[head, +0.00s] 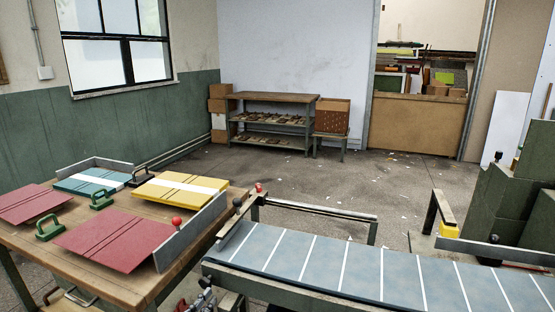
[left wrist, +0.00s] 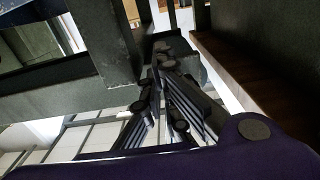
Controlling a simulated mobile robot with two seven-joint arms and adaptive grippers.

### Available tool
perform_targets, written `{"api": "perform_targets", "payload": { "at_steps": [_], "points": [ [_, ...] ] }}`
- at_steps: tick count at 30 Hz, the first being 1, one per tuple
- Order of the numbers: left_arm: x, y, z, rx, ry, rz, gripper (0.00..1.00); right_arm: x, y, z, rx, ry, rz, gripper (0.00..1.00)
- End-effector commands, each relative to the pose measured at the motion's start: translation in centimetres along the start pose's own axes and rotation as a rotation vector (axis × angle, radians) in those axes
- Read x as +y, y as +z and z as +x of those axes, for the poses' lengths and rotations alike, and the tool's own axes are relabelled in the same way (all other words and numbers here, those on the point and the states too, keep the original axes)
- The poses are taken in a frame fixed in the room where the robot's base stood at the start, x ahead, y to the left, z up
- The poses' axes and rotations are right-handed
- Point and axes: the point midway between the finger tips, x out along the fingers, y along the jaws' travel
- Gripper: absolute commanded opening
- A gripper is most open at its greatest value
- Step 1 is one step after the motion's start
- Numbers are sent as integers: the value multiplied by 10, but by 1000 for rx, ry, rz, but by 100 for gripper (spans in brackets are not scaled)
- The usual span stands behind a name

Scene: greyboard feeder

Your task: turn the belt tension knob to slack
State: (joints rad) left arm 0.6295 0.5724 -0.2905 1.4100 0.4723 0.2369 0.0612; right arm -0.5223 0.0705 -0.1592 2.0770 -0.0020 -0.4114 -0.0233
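The conveyor belt (head: 330,262) is blue-grey with white cross lines and runs from the middle to the right edge in the head view. A black round knob (head: 237,202) stands at its far left end. I cannot tell for certain whether it is the tension knob. My left gripper (head: 203,296) shows partly at the bottom of the head view, below the belt's left end. In the left wrist view its dark linked fingers (left wrist: 163,62) point in among dark frame parts. A dark rounded part shows just beyond them, too dim to name. My right gripper is out of view.
A wooden table (head: 120,288) at left holds red boards (head: 115,240), a teal board (head: 90,181), a yellow board (head: 180,187), green handles and metal guides. A red ball lever (head: 177,222) stands at its right side. Green machine blocks (head: 500,205) stand at right.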

Motion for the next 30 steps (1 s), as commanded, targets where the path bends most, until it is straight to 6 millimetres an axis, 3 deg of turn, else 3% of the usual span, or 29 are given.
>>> {"api": "perform_targets", "payload": {
  "at_steps": [10,22,30],
  "points": [
    [-6,0,-43,-4,-9,0,0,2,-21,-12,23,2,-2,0],
    [-7,2,-50,-5,-10,-6,0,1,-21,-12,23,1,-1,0],
    [-13,5,-59,-5,-14,-373,0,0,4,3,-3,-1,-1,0]
  ]
}}
